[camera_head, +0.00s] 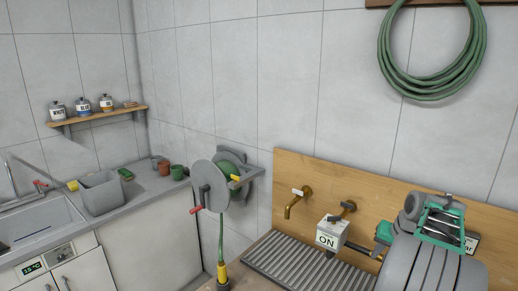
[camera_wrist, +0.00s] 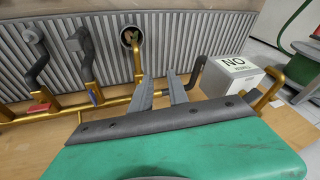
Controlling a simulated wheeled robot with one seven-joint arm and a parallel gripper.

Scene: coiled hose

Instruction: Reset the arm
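My gripper (camera_wrist: 160,76) shows in the wrist view with its two grey fingers apart and nothing between them. Its teal palm fills the bottom of that view. The fingers point over the brass pipework, with the ribbed grey drain panel (camera_wrist: 185,35) beyond. The white box (camera_wrist: 236,72) is just right of the fingers; its lettering is upside down there. In the head view my grey and teal arm is at the lower right, and the box (camera_head: 331,233) marked ON is to its left. The fingertips are hard to make out in the head view.
A green hose coil (camera_head: 432,85) hangs on the upper right wall. A hose reel (camera_head: 210,187) stands mid-view, its hose running down to a yellow fitting. A brass tap (camera_head: 295,200) is on the wooden backboard. The sink (camera_head: 40,228) and grey bin (camera_head: 101,195) are left.

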